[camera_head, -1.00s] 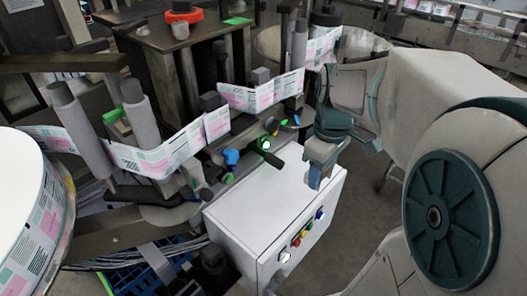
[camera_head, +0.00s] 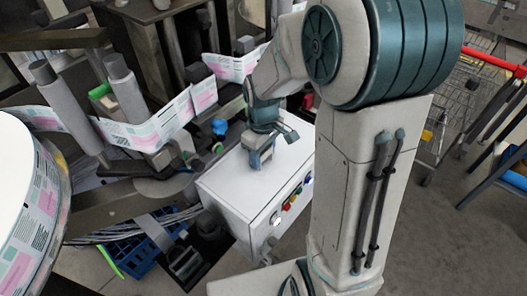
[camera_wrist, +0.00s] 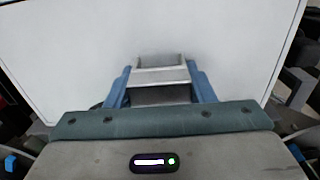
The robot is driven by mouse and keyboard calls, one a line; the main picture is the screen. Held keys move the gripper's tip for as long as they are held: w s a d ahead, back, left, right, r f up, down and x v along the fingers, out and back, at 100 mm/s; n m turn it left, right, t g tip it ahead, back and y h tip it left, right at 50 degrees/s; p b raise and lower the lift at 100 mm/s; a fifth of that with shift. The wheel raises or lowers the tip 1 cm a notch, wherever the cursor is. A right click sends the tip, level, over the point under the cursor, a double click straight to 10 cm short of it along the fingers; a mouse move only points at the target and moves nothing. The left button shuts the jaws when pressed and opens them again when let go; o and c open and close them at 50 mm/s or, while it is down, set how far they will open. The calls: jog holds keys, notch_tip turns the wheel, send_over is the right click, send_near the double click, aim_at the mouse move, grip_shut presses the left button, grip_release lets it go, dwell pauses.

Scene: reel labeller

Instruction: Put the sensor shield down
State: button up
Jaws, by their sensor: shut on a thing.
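My gripper (camera_head: 257,160) is low over the white top of the control box (camera_head: 232,190), near its back part. In the wrist view, my gripper's two blue fingers (camera_wrist: 160,78) are shut on a grey metal bracket-like piece, the sensor shield (camera_wrist: 160,74), which lies between them. The white box top (camera_wrist: 70,55) fills the wrist view behind it. I cannot tell whether the shield touches the box top. In the head view the shield is mostly hidden by the fingers.
The box front carries coloured buttons (camera_head: 290,202). A label web (camera_head: 150,128) runs past rollers (camera_head: 127,90) behind and left. A large white reel (camera_head: 18,205) stands at the left. The front of the box top is clear. A wire cart (camera_head: 455,100) is far right.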

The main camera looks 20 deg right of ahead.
jog(key=shift+f, duration=0.2)
jog(key=o, duration=1.1)
notch_tip(320, 180, up, 12)
jog(key=shift+s+r, duration=0.2)
jog(key=shift+s, duration=0.15)
jog(key=s+m+t, duration=0.1)
jog(key=s+m, duration=0.1)
jog(key=s, duration=0.2)
jog(key=s+d+m+t, duration=0.1)
jog(key=s+m, duration=0.1)
jog(key=s, duration=0.2)
jog(key=s+m+t, duration=0.1)
jog(key=s+m, duration=0.2)
jog(key=s, duration=0.2)
jog(key=shift+d+f, duration=0.25)
jog(key=shift+d, duration=0.05)
